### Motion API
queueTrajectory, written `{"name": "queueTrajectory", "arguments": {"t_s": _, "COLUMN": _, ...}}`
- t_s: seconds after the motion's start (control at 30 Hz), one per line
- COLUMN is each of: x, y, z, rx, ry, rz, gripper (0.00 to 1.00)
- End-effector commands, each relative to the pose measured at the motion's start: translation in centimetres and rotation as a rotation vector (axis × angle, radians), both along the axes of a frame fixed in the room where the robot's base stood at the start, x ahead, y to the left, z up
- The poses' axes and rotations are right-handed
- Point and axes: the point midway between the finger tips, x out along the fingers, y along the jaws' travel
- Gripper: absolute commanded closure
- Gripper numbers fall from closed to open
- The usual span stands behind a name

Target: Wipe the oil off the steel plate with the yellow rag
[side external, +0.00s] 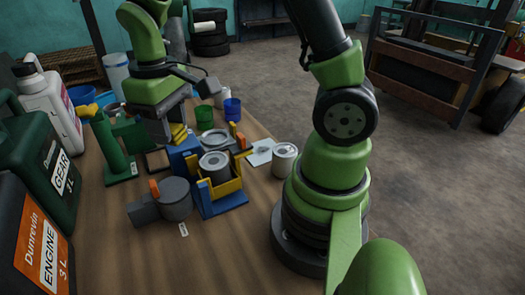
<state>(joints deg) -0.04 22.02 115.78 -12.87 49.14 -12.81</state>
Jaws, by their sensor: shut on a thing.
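My gripper (172,130) points down at the left of the bench, left of a blue-and-yellow stand. It is shut on the yellow rag (179,135), which shows as a small folded yellow patch at the fingertips. The rag is just above or touching a blue block (184,158); I cannot tell which. The steel plate (261,155) looks like a flat, pale sheet on the bench to the right, with a dark patch, seemingly oil, on it. A can partly hides its right side. The gripper and rag are well away from the plate.
The blue-and-yellow stand (222,205) holding a can is between rag and plate. Another can (285,158) stands right of the plate. Green and blue cups (232,108) are behind. A grey round part (174,198) and large oil jugs (40,165) crowd the left.

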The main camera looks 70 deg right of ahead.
Motion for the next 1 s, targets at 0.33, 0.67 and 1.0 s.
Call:
{"name": "queueTrajectory", "arguments": {"t_s": 0.33, "x": 0.1, "y": -0.8, "z": -0.3, "rx": 0.000, "ry": 0.001, "rz": -0.022, "gripper": 0.83}}
{"name": "queueTrajectory", "arguments": {"t_s": 0.67, "x": -1.7, "y": -11.9, "z": -3.8, "rx": 0.001, "ry": 0.006, "rz": -0.331, "gripper": 0.83}}
{"name": "queueTrajectory", "arguments": {"t_s": 1.0, "x": -9.3, "y": -22.4, "z": -7.8, "rx": 0.003, "ry": 0.004, "rz": -0.681, "gripper": 0.83}}
